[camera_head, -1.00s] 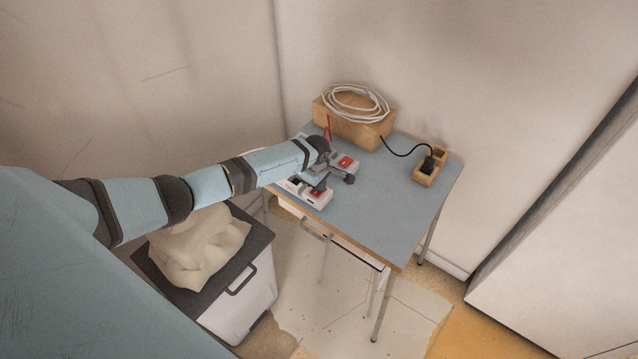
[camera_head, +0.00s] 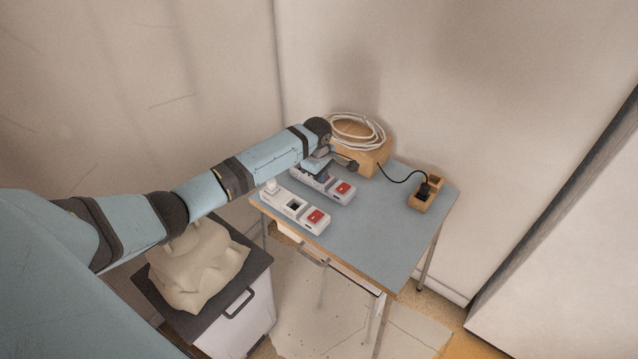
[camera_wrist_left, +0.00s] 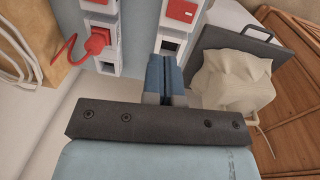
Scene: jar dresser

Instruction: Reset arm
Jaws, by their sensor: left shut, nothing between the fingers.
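My left gripper (camera_head: 318,170) is shut and empty. In the head view it hangs over the left part of the blue table (camera_head: 375,225), in front of the rear white socket strip (camera_head: 326,188), and covers part of that strip. The front white socket strip (camera_head: 294,205), with a red switch, lies clear of the gripper. In the left wrist view the blue fingers (camera_wrist_left: 165,72) are together, with a socket strip (camera_wrist_left: 180,25) beyond their tips. A red plug (camera_wrist_left: 97,40) with a red cord sits in the other strip. My right gripper is not in view.
A wooden block (camera_head: 368,158) carries a coiled white cable (camera_head: 357,130) at the back. A black cord runs to a wooden tray (camera_head: 427,193) at the right. A beige cloth-like heap (camera_head: 200,265) rests on a dark-lidded bin (camera_head: 245,325). The table's right front is clear.

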